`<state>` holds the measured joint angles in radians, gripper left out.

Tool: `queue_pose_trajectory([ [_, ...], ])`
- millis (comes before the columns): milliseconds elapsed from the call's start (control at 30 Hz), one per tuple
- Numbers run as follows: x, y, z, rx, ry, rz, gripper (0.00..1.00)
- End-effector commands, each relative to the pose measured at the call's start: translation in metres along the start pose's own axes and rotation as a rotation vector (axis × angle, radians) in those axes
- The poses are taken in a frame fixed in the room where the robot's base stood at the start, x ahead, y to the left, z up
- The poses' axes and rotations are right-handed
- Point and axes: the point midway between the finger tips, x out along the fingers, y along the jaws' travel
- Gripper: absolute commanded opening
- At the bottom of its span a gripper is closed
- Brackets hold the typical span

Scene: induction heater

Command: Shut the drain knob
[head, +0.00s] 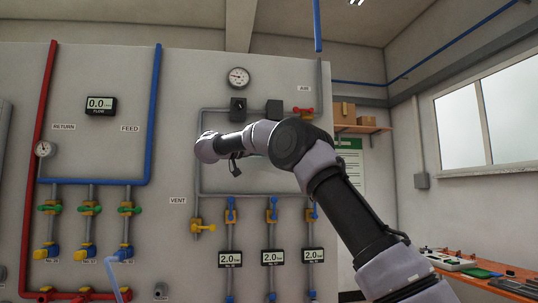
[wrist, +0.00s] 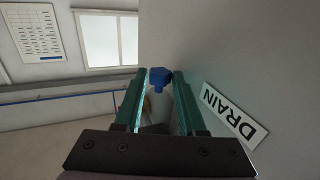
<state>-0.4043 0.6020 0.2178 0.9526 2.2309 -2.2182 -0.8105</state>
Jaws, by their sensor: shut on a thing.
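The drain knob (wrist: 159,76) is a small blue knob between my fingertips in the wrist view. My gripper (wrist: 160,73) has two teal fingers, one on each side of the knob, and is shut on it. A white DRAIN label (wrist: 234,114) is on the grey wall panel just right of the fingers. The valve body below the knob is mostly hidden between the fingers. In the head view my arm reaches up and left across the panel; the fingers and the drain knob cannot be made out there.
The grey panel (head: 185,75) carries a red return pipe (head: 37,130), a blue feed pipe (head: 154,110), a gauge (head: 237,77), a red-handled air valve (head: 303,111) and a yellow vent valve (head: 201,227). An orange bench (head: 500,275) stands at right. A window (wrist: 105,40) shows in the wrist view.

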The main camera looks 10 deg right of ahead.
Motion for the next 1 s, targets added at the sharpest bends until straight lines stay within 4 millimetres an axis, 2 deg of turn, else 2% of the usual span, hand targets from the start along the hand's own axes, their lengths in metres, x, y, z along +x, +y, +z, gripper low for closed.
queue_pose_trajectory([
  [67,0.0005,0.0009,-0.0025,0.004,0.003,0.001,0.00],
  [100,0.0005,0.0009,-0.0025,0.004,0.003,0.001,0.51],
  [133,0.0005,0.0009,-0.0023,0.003,0.003,0.001,0.62],
  [167,0.0005,0.0008,-0.0022,0.003,0.003,0.001,0.69],
  [633,0.0008,0.0016,-0.0011,0.001,0.000,-0.027,0.69],
  [1000,0.0033,0.0089,-0.0009,0.000,0.000,-0.281,0.69],
])
